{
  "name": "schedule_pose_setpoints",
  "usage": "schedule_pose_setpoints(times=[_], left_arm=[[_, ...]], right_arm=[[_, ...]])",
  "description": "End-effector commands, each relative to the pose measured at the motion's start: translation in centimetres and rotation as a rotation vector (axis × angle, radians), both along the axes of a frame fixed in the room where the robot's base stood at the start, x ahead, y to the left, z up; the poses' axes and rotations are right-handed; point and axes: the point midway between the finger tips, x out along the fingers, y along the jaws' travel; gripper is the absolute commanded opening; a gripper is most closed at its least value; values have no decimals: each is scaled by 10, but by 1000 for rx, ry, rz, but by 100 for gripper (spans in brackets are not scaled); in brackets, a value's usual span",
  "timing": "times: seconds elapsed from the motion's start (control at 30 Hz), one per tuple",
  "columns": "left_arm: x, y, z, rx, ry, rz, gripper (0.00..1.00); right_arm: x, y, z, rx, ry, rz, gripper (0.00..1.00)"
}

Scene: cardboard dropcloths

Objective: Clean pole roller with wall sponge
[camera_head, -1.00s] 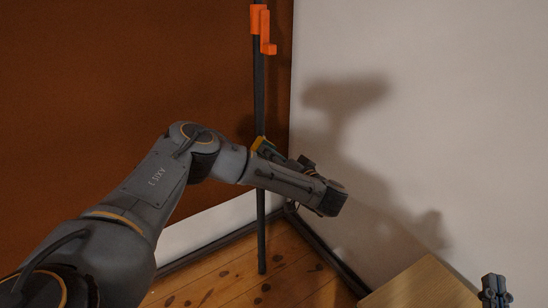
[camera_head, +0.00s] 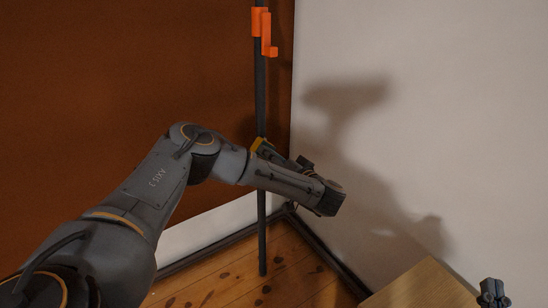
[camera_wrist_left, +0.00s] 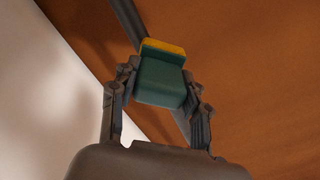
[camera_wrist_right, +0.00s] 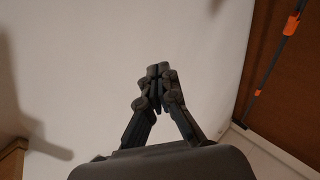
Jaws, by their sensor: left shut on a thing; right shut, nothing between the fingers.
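The sponge (camera_wrist_left: 160,84), green with a yellow face, is held between the fingers of my left gripper (camera_wrist_left: 160,92) in the left wrist view. In the head view a bit of the sponge's yellow (camera_head: 257,145) shows beside the dark pole (camera_head: 261,100). In the left wrist view the pole (camera_wrist_left: 125,18) passes right behind the sponge; I cannot tell if they touch. The pole stands upright in the corner, with an orange holder (camera_head: 261,22) near the top of the view. My right gripper (camera_wrist_right: 158,70) is shut and empty; its tip also shows in the head view (camera_head: 492,288).
A wooden surface (camera_head: 425,285) lies at the lower right. A brown wall panel (camera_head: 110,90) is at the left and a pale wall (camera_head: 430,110) at the right. The plank floor (camera_head: 235,275) around the pole's foot is clear.

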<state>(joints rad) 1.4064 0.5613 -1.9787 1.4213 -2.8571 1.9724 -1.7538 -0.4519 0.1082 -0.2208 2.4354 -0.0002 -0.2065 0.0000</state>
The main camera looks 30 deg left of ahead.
Motion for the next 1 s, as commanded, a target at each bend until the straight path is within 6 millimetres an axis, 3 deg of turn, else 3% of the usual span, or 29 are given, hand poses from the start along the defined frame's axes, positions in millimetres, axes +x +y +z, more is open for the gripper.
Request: schedule_pose_setpoints(times=[0.67, 1.0], left_arm=[[6, 9, -1, 1, -1, 0, 21], [24, 0, -3, 1, -1, 0, 21]], right_arm=[[1, -2, -11, -14, 53, -4, 0], [-5, 1, 20, 31, -120, 6, 0]])
